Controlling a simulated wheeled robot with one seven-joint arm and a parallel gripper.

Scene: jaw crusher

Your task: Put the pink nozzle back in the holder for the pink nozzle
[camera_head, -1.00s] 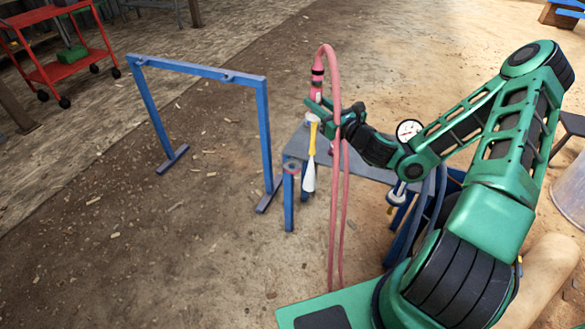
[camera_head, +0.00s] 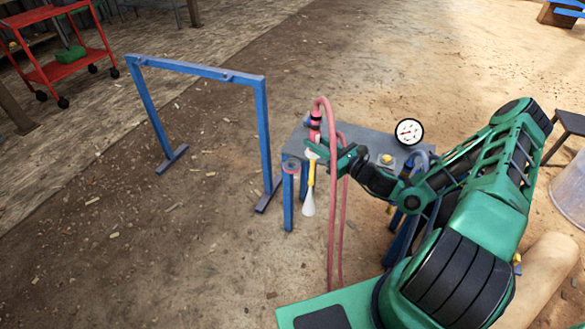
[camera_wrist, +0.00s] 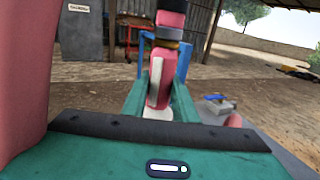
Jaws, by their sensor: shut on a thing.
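My gripper (camera_head: 325,152) is shut on the pink nozzle (camera_head: 315,128), which hangs upright with its yellow shaft and white tip pointing down. A pink hose (camera_head: 332,220) loops from its top down to the ground. In the wrist view the nozzle (camera_wrist: 168,65) stands between my green fingers (camera_wrist: 158,100). A blue post (camera_head: 288,203) with a pinkish ring on top (camera_head: 291,166), apparently the holder, stands just left of the nozzle. The nozzle is beside the ring, and its tip hangs below ring height in the picture. Contact with the table edge cannot be told.
A grey table (camera_head: 365,142) with a round gauge (camera_head: 409,131) and a yellow knob (camera_head: 388,158) lies behind and right of my gripper. A blue frame (camera_head: 200,71) stands to the left. The ground between frame and post is mostly clear.

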